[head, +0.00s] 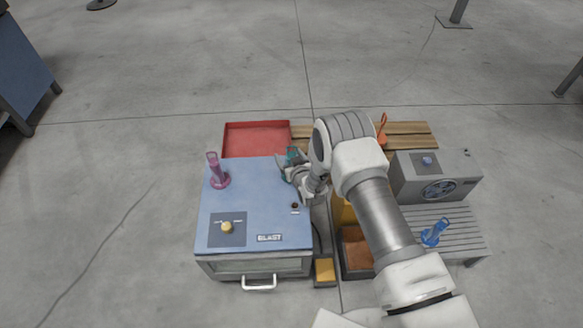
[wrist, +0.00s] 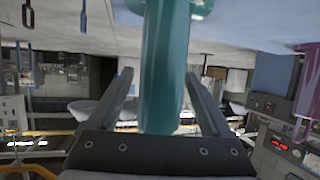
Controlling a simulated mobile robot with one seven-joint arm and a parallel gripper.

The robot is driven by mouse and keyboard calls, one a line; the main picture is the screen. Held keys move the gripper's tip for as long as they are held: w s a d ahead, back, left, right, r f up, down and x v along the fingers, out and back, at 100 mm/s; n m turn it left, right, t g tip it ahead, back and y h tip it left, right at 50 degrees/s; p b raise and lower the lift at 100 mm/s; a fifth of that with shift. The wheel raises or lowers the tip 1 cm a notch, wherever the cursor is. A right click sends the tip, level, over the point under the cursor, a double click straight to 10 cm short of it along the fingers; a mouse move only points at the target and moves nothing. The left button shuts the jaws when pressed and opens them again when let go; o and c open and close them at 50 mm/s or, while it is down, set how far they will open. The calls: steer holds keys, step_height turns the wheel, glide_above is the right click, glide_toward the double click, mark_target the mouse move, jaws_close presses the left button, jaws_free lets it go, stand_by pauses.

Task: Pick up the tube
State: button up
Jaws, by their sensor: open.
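A teal, see-through tube (head: 292,154) stands at the far right corner of the blue-topped cabinet (head: 255,205) in the head view. My gripper (head: 287,167) is right at it, and my wrist hides part of the tube. In the wrist view the teal tube (wrist: 163,50) fills the upper middle, between the two open fingers of my gripper (wrist: 160,80). A gap shows on each side, and neither finger clearly touches it. A pink tube (head: 217,172) stands on the cabinet's left side and shows at the right edge of the wrist view (wrist: 305,90).
A red tray (head: 256,138) lies behind the cabinet. A yellow knob (head: 227,227) sits on the cabinet top. Right of my arm are a grey box with a fan (head: 437,175) and a blue tube (head: 434,233) on a slatted bench.

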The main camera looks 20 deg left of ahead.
steer(key=shift+c, duration=0.2)
jaws_close()
steer(key=shift+r, duration=0.1)
steer(key=shift+r+p, duration=0.35)
steer(key=shift+r, duration=0.2)
steer(key=w+d+r+p, duration=0.3)
steer(key=d+r+p, duration=0.2)
steer(key=d+r, duration=0.4)
steer(key=shift+d+r, duration=0.4)
steer(key=shift+d, duration=0.75)
